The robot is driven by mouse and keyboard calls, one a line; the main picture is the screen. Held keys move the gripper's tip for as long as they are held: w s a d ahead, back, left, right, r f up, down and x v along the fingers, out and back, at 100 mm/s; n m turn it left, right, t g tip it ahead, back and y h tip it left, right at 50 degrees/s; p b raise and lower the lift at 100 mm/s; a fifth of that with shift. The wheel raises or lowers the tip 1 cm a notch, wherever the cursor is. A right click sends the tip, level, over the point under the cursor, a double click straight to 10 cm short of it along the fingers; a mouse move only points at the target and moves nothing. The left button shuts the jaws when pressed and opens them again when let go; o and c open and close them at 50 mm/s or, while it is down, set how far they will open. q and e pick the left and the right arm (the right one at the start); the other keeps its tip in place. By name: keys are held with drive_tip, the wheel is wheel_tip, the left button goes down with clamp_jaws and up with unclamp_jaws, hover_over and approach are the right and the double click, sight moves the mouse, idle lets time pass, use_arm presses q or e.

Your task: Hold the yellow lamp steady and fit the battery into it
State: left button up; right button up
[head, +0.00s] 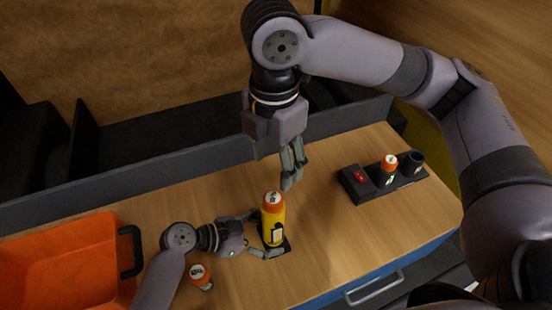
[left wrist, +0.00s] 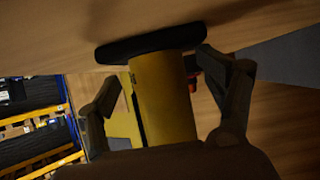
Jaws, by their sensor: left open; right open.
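The yellow lamp (head: 273,228) stands upright on a black base on the table. An orange-capped battery with a white label (head: 274,199) shows at its top; I cannot tell how deep it sits. My left gripper (head: 263,234) is open, with its fingers on either side of the lamp's lower body. In the left wrist view the lamp's yellow body (left wrist: 163,100) is between the two fingers, with gaps showing. My right gripper (head: 291,182) is open and empty, pointing down just above and right of the lamp top, apart from it.
A black charger block (head: 410,182) with a red switch holds another orange-capped battery (head: 390,161) beside an empty well. An orange bin (head: 62,262) is at the left. The table between lamp and charger is clear.

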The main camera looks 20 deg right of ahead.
use_arm(q)
drive_tip(key=shift+a+f, duration=0.35)
drive_tip(key=shift+a, duration=0.2)
drive_tip(key=shift+a+r, duration=0.1)
drive_tip(key=shift+a, duration=0.15)
drive_tip(key=v, duration=1.1)
drive_tip(key=shift+w+d+r, duration=0.1)
drive_tip(key=shift+d+r, duration=0.05)
drive_tip(key=shift+r, duration=0.25)
